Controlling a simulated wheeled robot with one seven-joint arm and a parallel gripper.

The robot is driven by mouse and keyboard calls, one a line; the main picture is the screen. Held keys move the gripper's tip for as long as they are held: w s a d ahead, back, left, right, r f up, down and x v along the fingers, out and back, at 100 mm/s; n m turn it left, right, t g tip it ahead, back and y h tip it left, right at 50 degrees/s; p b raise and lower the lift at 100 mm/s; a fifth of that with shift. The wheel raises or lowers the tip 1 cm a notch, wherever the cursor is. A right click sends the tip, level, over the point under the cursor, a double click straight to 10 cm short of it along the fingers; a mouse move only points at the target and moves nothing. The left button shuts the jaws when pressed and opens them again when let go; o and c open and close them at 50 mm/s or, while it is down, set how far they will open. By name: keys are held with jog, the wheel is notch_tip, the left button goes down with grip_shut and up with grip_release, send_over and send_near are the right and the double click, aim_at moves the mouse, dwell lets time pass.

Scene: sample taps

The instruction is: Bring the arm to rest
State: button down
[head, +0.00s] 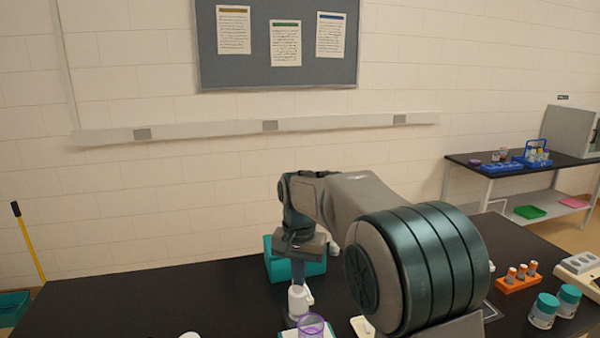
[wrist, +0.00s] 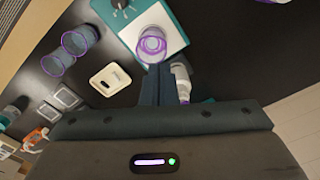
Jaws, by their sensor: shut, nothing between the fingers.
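My gripper (head: 298,278) points down over the black bench near the middle of the head view. In the wrist view its dark fingers (wrist: 164,78) are together with nothing between them. A white bottle-like or tap-like piece (head: 299,302) shows just below the fingers in the head view. It also shows beside them in the wrist view (wrist: 183,88); whether they touch it I cannot tell. A purple-rimmed clear cup (wrist: 152,44) stands on a white-topped teal stand (wrist: 172,32) just beyond the fingertips. My arm hides part of the bench.
A teal box (head: 278,268) stands behind my gripper. Two more purple-rimmed cups (wrist: 78,40) and a small white device (wrist: 110,79) lie near. An orange rack (head: 517,284) and teal-lidded jars (head: 543,312) stand at the right. The bench's left part (head: 130,305) is mostly clear.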

jog(key=s+d+r+n+t+b, duration=0.1)
jog(key=s+d+r+t+b, duration=0.1)
jog(key=s+d, duration=1)
jog(key=s+d+f+n+t, duration=0.1)
jog(key=s+f, duration=0.1)
jog(key=s, duration=0.4)
jog(key=s+d+f+b, duration=0.1)
jog(key=s+d+f, duration=0.1)
jog(key=s, duration=0.5)
jog(key=shift+s+d+f+n+t, duration=0.15)
jog(key=shift+d+f+n+t, duration=0.1)
jog(key=shift+f+n+t, duration=0.25)
